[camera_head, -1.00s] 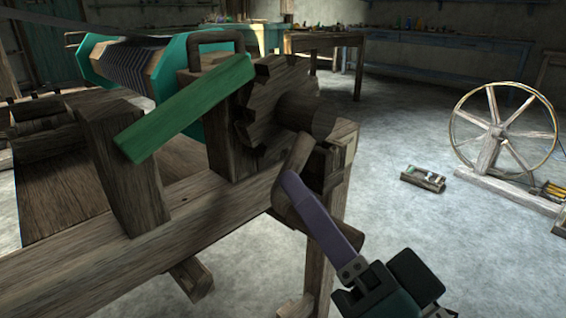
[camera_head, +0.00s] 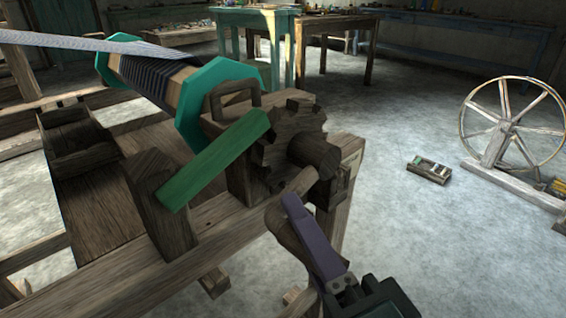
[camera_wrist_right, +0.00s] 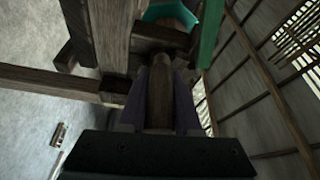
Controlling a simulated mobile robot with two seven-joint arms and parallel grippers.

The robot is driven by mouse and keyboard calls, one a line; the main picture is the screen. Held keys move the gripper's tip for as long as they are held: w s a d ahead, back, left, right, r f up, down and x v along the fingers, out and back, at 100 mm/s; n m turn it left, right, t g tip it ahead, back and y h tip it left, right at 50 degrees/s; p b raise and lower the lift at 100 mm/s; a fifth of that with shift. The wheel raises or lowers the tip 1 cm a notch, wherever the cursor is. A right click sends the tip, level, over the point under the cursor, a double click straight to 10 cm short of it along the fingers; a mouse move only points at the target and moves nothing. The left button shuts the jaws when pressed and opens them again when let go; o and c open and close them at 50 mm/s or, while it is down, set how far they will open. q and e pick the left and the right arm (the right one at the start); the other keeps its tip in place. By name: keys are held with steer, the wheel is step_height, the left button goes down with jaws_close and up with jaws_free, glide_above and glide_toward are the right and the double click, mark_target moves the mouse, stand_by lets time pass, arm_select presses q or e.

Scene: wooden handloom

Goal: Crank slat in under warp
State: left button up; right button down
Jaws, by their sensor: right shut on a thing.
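My right gripper (camera_head: 296,205), with purple fingers, is shut on the wooden crank handle (camera_head: 281,233) at the loom's near right corner. In the right wrist view the handle (camera_wrist_right: 160,95) lies between both fingers. The crank joins a round wooden axle (camera_head: 317,153) beside a toothed wooden wheel (camera_head: 290,128). Behind it is the warp beam with teal octagonal end plates (camera_head: 207,101) and dark slats (camera_head: 150,76) along it. The pale warp (camera_head: 85,41) runs from the beam to the upper left. My left gripper is out of view.
A green bar (camera_head: 215,160) leans from a wooden post (camera_head: 160,190) towards the toothed wheel. An open wooden box (camera_head: 80,155) sits at the loom's left. A spinning wheel (camera_head: 510,125) and small tray (camera_head: 428,170) stand on open floor at right.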

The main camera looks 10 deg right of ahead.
steer(key=shift+s+a+r+m+g+p, duration=0.1)
steer(key=shift+r+m+g+p, duration=0.15)
steer(key=shift+r+m+p, duration=0.6)
steer(key=shift+s+a+r+m+g+p, duration=0.1)
steer(key=shift+r+m+g+p, duration=0.35)
steer(key=shift+p, duration=0.75)
steer(key=shift+r+m+h+p, duration=0.35)
steer(key=shift+m+p, duration=0.45)
steer(key=shift+p, duration=0.25)
steer(key=c, duration=0.6)
jaws_free()
steer(key=shift+s, duration=0.1)
steer(key=p+v, duration=0.1)
steer(key=v, duration=0.8)
steer(key=shift+s+d, duration=0.2)
steer(key=shift+s, duration=0.1)
